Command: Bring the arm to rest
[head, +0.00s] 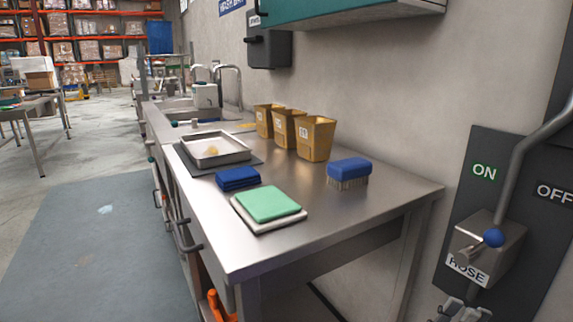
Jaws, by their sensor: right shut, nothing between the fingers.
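My right gripper (463,306) shows only in part at the bottom right edge of the head view. It is shut and empty, just below the hose valve box (510,247), and I cannot tell whether it touches anything. The valve's short lever ends in a blue knob (494,238) and sits in front of the box, below the ON and OFF marks. I cannot tell which mark the lever points to. My left gripper is not in view.
A steel counter (330,215) holds a green-topped block (268,203), folded blue cloths (238,178), a blue brush (348,170), a metal tray (214,149) and three tan bins (314,138). A teal cabinet (340,12) hangs above.

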